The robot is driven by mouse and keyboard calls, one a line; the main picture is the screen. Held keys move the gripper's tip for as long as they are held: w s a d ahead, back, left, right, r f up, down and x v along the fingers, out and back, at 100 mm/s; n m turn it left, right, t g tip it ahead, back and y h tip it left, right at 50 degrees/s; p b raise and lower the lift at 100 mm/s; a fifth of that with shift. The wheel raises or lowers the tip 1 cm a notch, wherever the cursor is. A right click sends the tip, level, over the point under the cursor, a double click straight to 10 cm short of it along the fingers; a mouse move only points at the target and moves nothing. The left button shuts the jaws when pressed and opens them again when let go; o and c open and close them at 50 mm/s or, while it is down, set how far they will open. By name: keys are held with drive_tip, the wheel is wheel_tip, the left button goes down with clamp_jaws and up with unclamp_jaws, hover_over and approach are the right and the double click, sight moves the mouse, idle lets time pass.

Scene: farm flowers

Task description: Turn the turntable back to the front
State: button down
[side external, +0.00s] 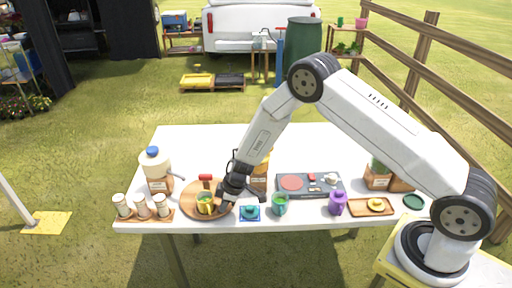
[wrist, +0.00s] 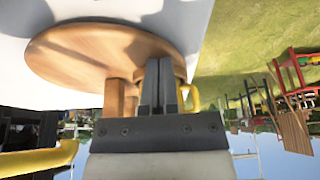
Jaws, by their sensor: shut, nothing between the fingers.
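The turntable (side external: 188,208) is a round wooden disc on the left part of the white table. My gripper (side external: 225,205) points down at the disc's right side, close beside the mug. In the wrist view the fingers (wrist: 161,80) are together with nothing between them. The disc (wrist: 90,55) fills the upper left there, with a wooden peg (wrist: 115,97) beside the fingers and a yellow handle (wrist: 193,96) partly hidden behind them. I cannot tell whether the fingers touch the peg.
A jug with a blue cap (side external: 154,165) and a rack of small jars (side external: 142,208) stand left of the turntable. A blue tile (side external: 249,213), a teal mug (side external: 279,204), a stove (side external: 310,185) and a purple mug (side external: 337,203) are to the right. The table's back left is clear.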

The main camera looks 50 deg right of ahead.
drive_tip(key=shift+s+d, duration=0.1)
drive_tip(key=shift+s+d, duration=0.95)
drive_tip(key=shift+d, duration=0.05)
drive_tip(key=v, duration=1)
drive_tip(key=shift+s+d, duration=0.3)
drive_tip(key=shift+s, duration=0.05)
drive_tip(key=shift+r, duration=0.1)
